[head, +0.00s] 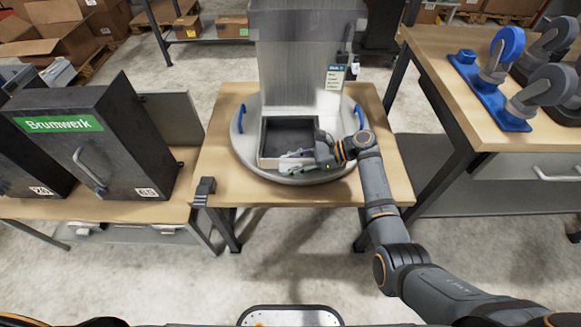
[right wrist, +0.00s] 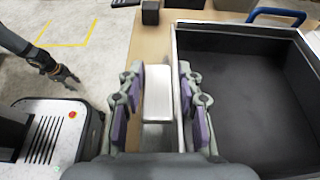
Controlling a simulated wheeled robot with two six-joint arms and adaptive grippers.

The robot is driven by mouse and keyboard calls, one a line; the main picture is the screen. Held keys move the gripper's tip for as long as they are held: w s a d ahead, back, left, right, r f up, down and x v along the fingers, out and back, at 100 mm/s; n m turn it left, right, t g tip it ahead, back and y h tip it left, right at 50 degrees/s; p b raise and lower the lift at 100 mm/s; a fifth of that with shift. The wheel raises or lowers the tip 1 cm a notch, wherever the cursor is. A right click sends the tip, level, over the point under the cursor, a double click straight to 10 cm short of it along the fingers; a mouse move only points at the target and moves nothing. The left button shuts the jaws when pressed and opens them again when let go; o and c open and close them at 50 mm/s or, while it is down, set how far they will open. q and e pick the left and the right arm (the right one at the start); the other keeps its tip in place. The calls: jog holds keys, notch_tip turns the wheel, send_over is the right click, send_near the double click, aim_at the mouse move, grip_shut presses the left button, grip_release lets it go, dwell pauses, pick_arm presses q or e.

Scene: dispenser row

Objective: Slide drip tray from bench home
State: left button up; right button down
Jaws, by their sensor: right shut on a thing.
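The drip tray (head: 291,133) is a square, dark-floored tray with a pale rim, sitting on a round grey plate (head: 245,155) at the foot of a tall grey dispenser (head: 300,65). My right gripper (head: 297,161) is at the tray's front edge. In the right wrist view, the tray (right wrist: 250,95) fills the right side. My right gripper (right wrist: 160,108) has its purple-padded fingers on either side of a pale grip piece at the tray's front wall, shut on it. My left gripper (right wrist: 66,77) shows small at the left of the right wrist view; its jaw state is unclear.
The wooden bench (head: 220,150) has a small dark block (head: 205,187) at its front left corner. Blue handles (head: 240,118) flank the plate. A black Brumwerk case (head: 105,140) stands left. Blue-wheeled parts (head: 490,85) stand on the right table. Floor shows between the benches.

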jog(key=c, duration=0.8)
grip_release()
jog(key=shift+d, duration=0.25)
jog(key=v, duration=1.1)
jog(key=shift+d+r, duration=0.15)
jog(key=shift+d, duration=0.1)
